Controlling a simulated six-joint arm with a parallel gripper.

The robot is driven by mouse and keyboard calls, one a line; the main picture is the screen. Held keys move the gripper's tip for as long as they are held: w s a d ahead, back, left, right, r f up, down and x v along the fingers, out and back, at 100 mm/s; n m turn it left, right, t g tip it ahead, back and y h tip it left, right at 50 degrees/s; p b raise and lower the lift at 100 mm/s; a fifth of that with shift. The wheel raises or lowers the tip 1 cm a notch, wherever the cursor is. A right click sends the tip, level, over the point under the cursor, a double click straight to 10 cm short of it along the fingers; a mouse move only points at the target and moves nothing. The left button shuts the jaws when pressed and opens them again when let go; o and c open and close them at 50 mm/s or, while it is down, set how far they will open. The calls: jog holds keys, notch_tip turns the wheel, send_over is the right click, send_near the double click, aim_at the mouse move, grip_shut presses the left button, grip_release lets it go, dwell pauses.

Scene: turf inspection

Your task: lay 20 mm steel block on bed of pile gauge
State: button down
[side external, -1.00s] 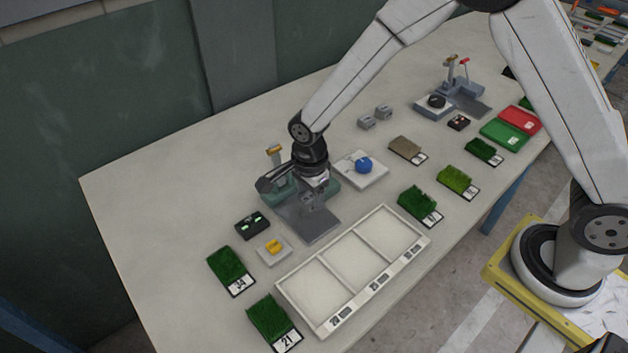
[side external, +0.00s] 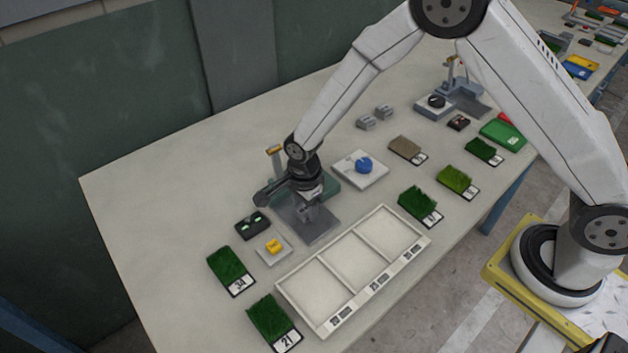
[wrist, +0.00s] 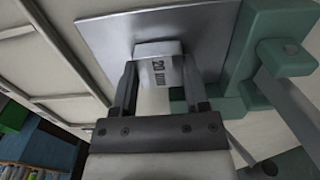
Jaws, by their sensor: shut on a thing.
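The steel block (wrist: 162,66), light grey and marked 20 mm, is between the fingers of my gripper (wrist: 158,85) in the wrist view. My gripper is shut on it. In the side external view my gripper (side external: 309,214) is over the bed (side external: 322,233) of the pile gauge. The bed is a flat grey plate, also seen in the wrist view (wrist: 110,35), beside the gauge's green frame (wrist: 262,28). The block is over the bed, but I cannot tell whether it touches. My wrist hides much of the gauge in the side external view; its brass-coloured top (side external: 274,150) shows behind.
A white three-compartment tray (side external: 318,258) lies in front of the gauge. A white plate with a blue item (side external: 363,165) is to the right; a yellow item (side external: 274,246) and a black case (side external: 252,225) are to the left. Several turf samples and two grey blocks (side external: 375,117) stand around.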

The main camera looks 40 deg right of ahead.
aim_at(305, 208)
jog(key=shift+f, duration=0.1)
jog(key=shift+c, duration=0.5)
grip_release()
notch_tip(305, 208, up, 12)
dwell(0.6)
dwell(0.5)
